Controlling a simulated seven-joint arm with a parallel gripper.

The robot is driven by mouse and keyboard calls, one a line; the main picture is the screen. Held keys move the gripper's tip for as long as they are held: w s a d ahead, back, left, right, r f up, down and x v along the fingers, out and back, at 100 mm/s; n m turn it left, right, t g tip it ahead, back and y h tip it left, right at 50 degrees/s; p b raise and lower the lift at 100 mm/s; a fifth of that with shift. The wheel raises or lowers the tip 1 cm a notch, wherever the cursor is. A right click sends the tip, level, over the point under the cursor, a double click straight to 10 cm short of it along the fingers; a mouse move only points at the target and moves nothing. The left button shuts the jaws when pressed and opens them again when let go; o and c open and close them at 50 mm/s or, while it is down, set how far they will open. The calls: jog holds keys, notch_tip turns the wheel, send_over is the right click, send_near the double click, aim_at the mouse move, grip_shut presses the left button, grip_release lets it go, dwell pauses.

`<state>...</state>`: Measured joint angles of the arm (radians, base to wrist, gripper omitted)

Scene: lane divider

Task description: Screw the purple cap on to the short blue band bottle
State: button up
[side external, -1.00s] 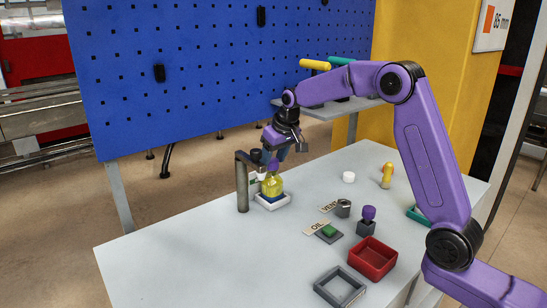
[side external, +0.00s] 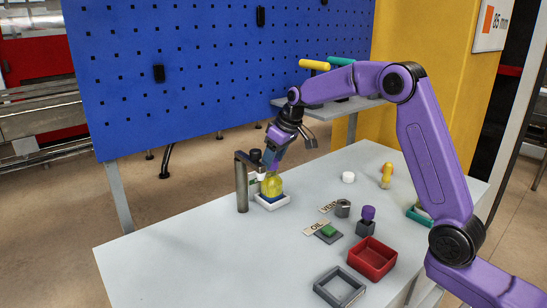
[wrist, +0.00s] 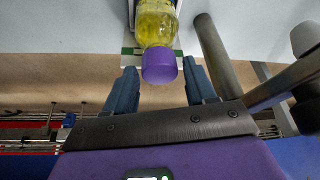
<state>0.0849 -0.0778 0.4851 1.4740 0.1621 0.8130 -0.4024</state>
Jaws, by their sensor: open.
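The bottle (side external: 272,186) is short, with yellow contents and a blue band near its base, and stands upright in a white holder (side external: 284,205). In the wrist view the bottle (wrist: 155,27) has the purple cap (wrist: 159,66) on its mouth; I cannot tell how tightly it is seated. My gripper (side external: 268,166) is tilted just above the bottle top and largely hides the cap in the side view. In the wrist view my gripper (wrist: 160,75) is open, with one finger on each side of the cap and visible gaps.
A grey post (side external: 242,188) with a side arm stands close left of the bottle. To the right are a purple-topped dark block (side external: 367,219), a green button (side external: 328,231), a red tray (side external: 372,258) and a grey frame (side external: 340,287). The table's front left is clear.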

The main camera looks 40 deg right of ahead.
dwell(0.3)
jog(key=shift+n+y, duration=0.3)
jog(key=shift+n, duration=0.7)
jog(key=shift+g, duration=0.3)
jog(key=shift+n+y, duration=0.3)
jog(key=shift+n, duration=0.6)
jog(key=shift+d, duration=0.1)
jog(key=shift+n+g+y, duration=0.3)
jog(key=shift+n, duration=0.6)
jog(key=c, duration=0.6)
jog(key=shift+m, duration=0.9)
